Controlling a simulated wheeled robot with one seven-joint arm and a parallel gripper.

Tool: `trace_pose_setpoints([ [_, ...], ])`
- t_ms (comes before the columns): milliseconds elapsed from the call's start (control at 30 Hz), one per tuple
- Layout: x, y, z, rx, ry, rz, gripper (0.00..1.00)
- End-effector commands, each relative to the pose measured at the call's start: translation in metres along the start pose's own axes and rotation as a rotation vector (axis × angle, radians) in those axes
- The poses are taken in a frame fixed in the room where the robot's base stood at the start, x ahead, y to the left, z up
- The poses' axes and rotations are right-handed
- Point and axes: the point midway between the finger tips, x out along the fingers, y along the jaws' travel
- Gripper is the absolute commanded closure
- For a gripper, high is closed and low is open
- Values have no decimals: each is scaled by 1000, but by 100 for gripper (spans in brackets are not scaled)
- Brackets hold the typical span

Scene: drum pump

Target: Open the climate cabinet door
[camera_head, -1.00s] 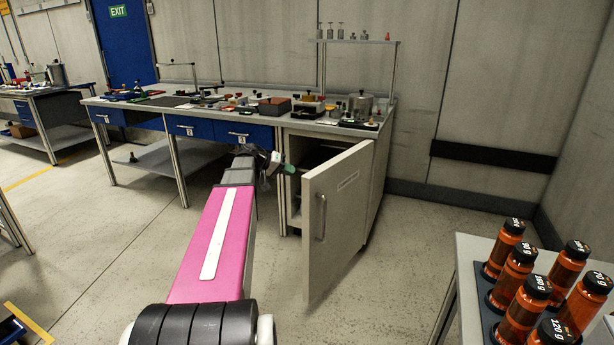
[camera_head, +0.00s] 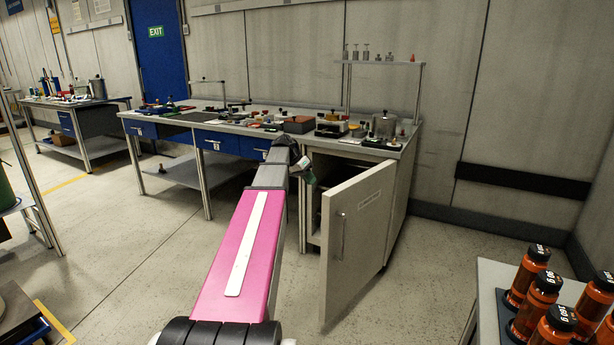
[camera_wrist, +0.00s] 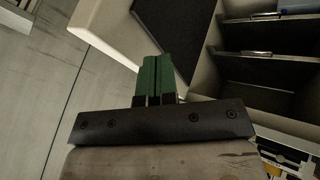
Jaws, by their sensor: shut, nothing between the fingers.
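The climate cabinet (camera_head: 402,200) is the light grey unit under the right end of the long bench. Its door (camera_head: 362,245) stands partly open, hinged at the right, with its free edge swung out toward me. The door handle (camera_head: 340,235) is on the outer face, near the free edge. My gripper (camera_head: 308,174) is by the door's upper free corner, at the opening. In the wrist view its green fingers (camera_wrist: 153,78) are together and empty, in front of the door's dark inner panel (camera_wrist: 180,30). I cannot tell whether they touch it. Cabinet shelves (camera_wrist: 262,38) show at the right.
The bench top (camera_head: 235,126) above carries many small items. Blue drawers (camera_head: 215,141) are left of the cabinet. Orange bottles (camera_head: 540,290) stand on a table at the lower right. The floor (camera_head: 440,250) right of the door is clear.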

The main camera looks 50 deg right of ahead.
Motion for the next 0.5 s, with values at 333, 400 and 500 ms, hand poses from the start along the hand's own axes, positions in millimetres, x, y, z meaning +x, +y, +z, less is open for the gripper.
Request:
trace_pose_setpoints([
  [333,56,13,2,1,0,1,100],
  [400,60,21,2,0,0,1,100],
  [500,65,30,1,0,0,1,100],
])
